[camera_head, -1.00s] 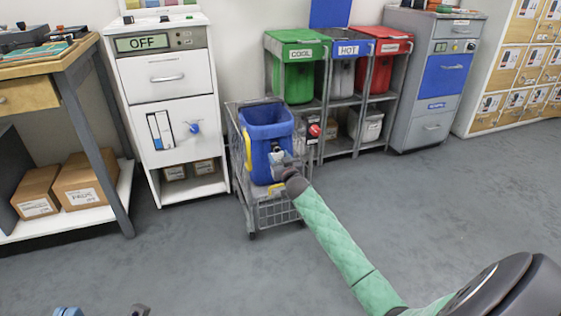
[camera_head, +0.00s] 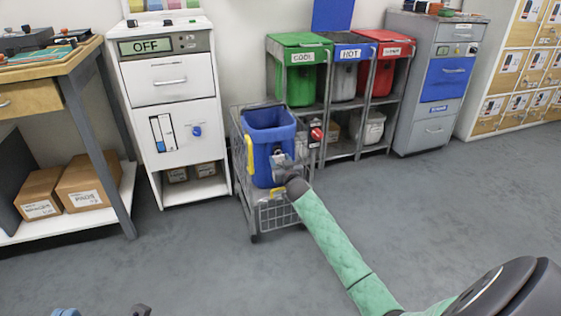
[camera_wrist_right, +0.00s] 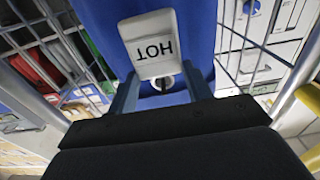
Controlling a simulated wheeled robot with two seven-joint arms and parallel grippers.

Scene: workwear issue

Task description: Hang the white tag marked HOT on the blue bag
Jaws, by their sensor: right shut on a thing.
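The blue bag (camera_head: 256,150) stands upright and open in a wire cart; its front fills the middle of the right wrist view (camera_wrist_right: 204,30). The white tag marked HOT (camera_wrist_right: 147,28) is at the bag's front face, its lettering upside down in that view. My right gripper (camera_head: 281,163) is shut on the tag's lower end, with its two fingers on either side (camera_wrist_right: 160,92). A small dark round part shows between the fingers. I cannot tell whether the tag touches the bag or hangs on anything. Parts of what seems my left gripper (camera_head: 100,312) show at the bottom edge, mostly cut off.
The wire cart (camera_head: 275,214) has yellow bars and stands beside a white cabinet (camera_head: 165,85). Behind it is a rack with green (camera_head: 301,88), grey (camera_head: 343,83) and red (camera_head: 383,75) bins. A workbench (camera_head: 75,68) is at left. The floor in front is clear.

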